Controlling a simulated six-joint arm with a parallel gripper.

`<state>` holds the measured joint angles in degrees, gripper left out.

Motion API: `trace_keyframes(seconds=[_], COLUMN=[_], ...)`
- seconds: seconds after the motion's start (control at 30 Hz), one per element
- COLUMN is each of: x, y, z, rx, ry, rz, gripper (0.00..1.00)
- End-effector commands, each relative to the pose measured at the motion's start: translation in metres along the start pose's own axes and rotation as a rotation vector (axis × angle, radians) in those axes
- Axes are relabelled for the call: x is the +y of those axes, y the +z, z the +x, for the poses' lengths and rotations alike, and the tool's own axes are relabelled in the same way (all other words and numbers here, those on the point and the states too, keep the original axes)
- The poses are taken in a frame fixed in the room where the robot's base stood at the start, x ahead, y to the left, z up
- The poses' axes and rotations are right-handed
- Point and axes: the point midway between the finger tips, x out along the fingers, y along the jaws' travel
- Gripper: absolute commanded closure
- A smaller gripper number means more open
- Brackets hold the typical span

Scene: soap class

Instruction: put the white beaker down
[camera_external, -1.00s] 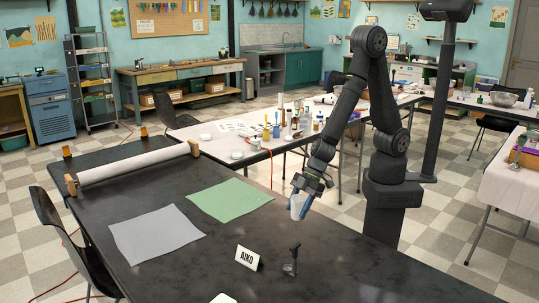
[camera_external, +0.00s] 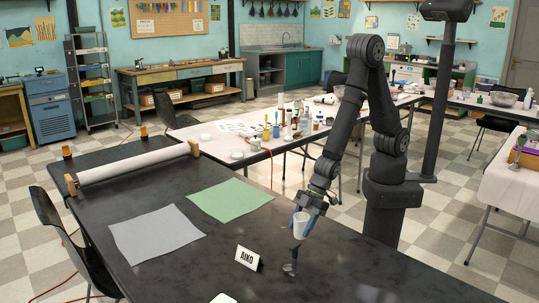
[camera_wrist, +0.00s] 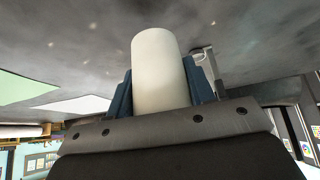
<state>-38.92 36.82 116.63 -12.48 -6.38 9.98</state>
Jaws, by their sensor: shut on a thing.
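My gripper (camera_external: 309,208) is shut on the white beaker (camera_external: 300,226), which is close to upright with a slight tilt. In the external view the beaker appears above the dark table (camera_external: 200,265), near its right edge; whether it touches anything below is hard to tell. In the wrist view the beaker (camera_wrist: 158,75) is between two blue finger pads (camera_wrist: 160,92), with the dark table top beyond it.
A small dark stand (camera_external: 290,267) is on the table just below and in front of the beaker. A name card reading AIKO (camera_external: 248,258) stands to its left. A green sheet (camera_external: 230,199) and a grey sheet (camera_external: 157,235) lie further left. A paper roll (camera_external: 135,166) is at the back.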

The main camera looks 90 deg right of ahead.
Motion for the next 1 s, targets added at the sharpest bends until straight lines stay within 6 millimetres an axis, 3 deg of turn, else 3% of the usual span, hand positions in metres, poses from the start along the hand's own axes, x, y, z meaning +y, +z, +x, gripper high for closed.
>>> trace_keyframes(seconds=[0.43, 0.87, 0.9, 1.0], x=[-0.001, -0.001, -0.001, -0.001], y=[0.020, 0.023, 0.023, 0.023], z=[0.033, 0.037, 0.038, 0.037], rx=[-0.001, -0.001, 0.000, 0.000], ry=[0.000, 0.000, 0.000, 0.000], rz=[0.002, 0.002, 0.001, 0.001], gripper=[0.73, 0.73, 0.47, 0.30])
